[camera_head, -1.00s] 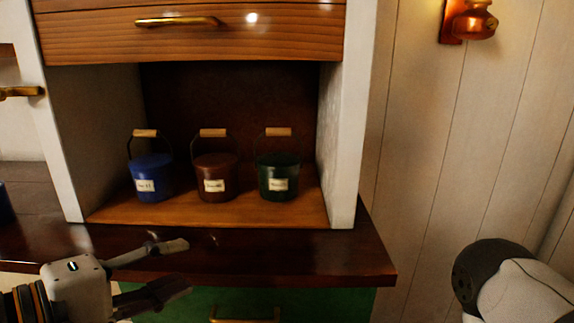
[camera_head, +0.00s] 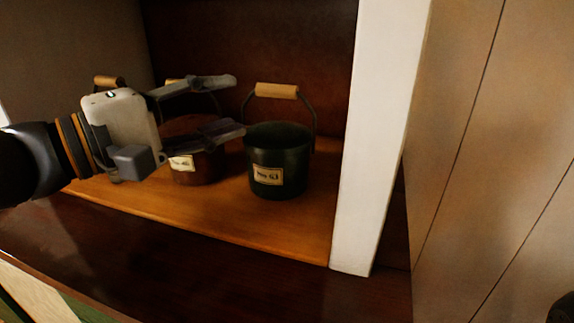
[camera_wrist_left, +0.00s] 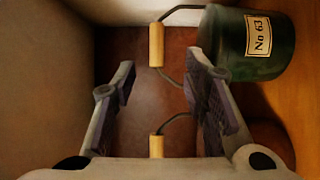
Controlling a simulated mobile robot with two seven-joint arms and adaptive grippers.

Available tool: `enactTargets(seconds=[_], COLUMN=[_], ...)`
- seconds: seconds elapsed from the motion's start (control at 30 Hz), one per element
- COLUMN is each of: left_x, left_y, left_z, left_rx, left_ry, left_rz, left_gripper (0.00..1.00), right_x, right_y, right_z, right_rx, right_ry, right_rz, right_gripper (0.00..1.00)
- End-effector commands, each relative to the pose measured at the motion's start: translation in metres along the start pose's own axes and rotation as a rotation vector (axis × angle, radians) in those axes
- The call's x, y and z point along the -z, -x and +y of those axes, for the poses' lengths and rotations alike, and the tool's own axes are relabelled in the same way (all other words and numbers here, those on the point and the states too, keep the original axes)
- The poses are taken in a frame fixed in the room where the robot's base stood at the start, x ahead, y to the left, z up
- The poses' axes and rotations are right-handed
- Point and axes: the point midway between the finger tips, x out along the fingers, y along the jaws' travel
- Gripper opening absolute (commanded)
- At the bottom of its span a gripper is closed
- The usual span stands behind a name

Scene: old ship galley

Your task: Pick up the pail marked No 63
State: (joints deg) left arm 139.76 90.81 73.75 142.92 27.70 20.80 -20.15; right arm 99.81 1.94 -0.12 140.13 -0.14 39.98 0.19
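The dark green pail (camera_head: 280,150) marked No 63 stands upright on the wooden shelf, at the right of the row. Its bail is raised, with a wooden grip (camera_head: 277,91) on top. My left gripper (camera_head: 238,106) is open and empty, just left of this pail and in front of the brown pail. In the left wrist view the green pail (camera_wrist_left: 250,43) is at upper right, its label turned sideways. Its grip (camera_wrist_left: 156,45) appears between my open fingers (camera_wrist_left: 163,75), beyond the tips, apparently not touched. My right gripper is out of view.
The brown pail (camera_head: 195,172) is partly behind my left gripper; its grip (camera_wrist_left: 156,147) shows in the wrist view. Another wooden grip (camera_head: 109,82) shows behind my gripper. A white upright (camera_head: 380,130) bounds the niche at right. The dark counter (camera_head: 200,255) in front is clear.

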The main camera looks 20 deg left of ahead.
Motion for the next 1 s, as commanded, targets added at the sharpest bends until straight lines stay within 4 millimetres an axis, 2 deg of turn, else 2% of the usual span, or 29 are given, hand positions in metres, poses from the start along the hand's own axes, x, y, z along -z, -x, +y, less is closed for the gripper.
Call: enactTargets(seconds=[0.03, 0.27, 0.4, 0.5, 0.77, 0.93, 1.0], left_x=[0.0, -0.001, -0.004, -0.003, -0.003, -0.003, -0.003], left_y=[-0.017, -0.047, -0.075, -0.089, -0.093, -0.093, -0.093], left_z=[-0.013, -0.001, 0.002, 0.003, 0.005, 0.005, 0.005], left_rx=[0.016, 0.004, 0.004, 0.003, 0.0, 0.0, 0.0], left_ry=[0.002, -0.001, 0.002, 0.001, 0.0, -0.001, 0.0], left_rz=[-0.006, -0.003, -0.003, -0.001, 0.0, 0.0, 0.0], left_gripper=[0.4, 0.4, 0.4, 0.4, 0.4, 0.01, 0.0], right_x=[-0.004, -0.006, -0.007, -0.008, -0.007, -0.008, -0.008], right_y=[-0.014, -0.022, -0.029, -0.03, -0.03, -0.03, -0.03], right_z=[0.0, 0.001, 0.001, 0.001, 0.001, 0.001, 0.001], right_rx=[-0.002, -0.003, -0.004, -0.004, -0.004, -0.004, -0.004], right_ry=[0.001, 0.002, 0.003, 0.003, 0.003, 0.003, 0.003], right_rz=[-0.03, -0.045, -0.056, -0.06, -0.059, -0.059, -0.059], right_gripper=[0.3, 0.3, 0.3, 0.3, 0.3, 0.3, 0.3])
